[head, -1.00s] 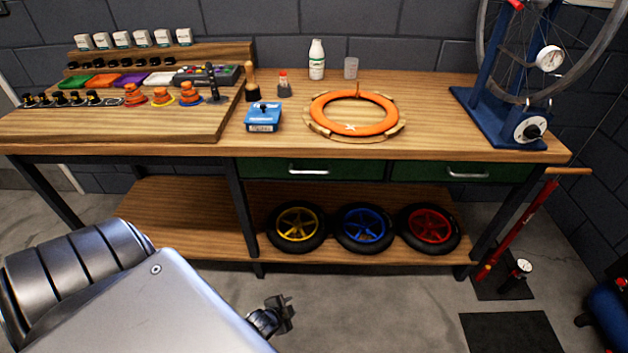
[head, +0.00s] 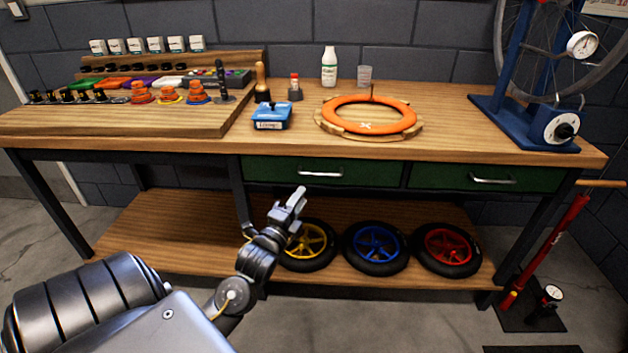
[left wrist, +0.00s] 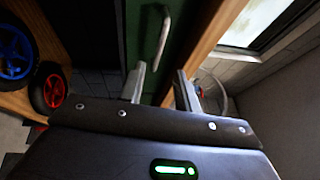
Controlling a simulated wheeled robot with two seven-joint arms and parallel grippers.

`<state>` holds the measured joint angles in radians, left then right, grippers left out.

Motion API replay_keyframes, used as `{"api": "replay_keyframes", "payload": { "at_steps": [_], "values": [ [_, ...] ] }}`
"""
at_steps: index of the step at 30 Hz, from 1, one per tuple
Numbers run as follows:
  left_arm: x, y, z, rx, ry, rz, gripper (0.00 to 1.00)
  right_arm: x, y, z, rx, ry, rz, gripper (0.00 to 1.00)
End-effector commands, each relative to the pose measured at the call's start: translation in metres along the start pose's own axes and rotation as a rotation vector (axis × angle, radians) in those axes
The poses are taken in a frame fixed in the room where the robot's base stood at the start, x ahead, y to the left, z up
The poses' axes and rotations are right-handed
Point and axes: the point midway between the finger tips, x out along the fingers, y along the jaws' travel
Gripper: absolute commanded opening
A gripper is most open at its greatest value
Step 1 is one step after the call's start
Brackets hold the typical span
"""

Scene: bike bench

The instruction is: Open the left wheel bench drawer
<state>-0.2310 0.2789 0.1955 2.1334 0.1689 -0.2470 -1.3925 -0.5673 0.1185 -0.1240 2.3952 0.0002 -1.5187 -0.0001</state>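The left wheel bench drawer (head: 330,171) is a green front under the bench top with a silver bar handle (head: 320,174). It is shut. My left gripper (head: 297,198) is in front of the bench, just below and left of that handle in the head view, and apart from it. In the left wrist view the two fingers of the left gripper (left wrist: 161,72) stand apart with nothing between them. Beyond them that view shows a green drawer front with a bar handle (left wrist: 165,35); I cannot tell which drawer. My right gripper is out of view.
The right drawer (head: 485,179) is also shut. A bench leg (head: 241,190) is left of the drawer. A red pump (head: 545,250) stands at the right.

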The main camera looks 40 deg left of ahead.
Motion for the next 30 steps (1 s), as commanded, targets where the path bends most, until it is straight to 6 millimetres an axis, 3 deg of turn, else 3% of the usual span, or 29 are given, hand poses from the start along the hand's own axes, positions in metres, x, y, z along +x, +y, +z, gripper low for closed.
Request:
{"api": "replay_keyframes", "payload": {
  "at_steps": [9,15,27,30],
  "values": [
    [0.060,0.000,0.000,-0.001,-0.001,-0.001,0.33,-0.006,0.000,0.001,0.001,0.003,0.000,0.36],
    [0.084,0.001,0.000,-0.002,0.000,0.000,0.33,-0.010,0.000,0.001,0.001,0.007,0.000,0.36],
    [0.092,0.001,0.000,-0.002,0.001,0.001,0.33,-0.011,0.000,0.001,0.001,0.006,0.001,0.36],
    [0.091,0.001,0.000,-0.002,0.000,0.001,0.21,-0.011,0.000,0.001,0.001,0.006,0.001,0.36]
  ]
}}
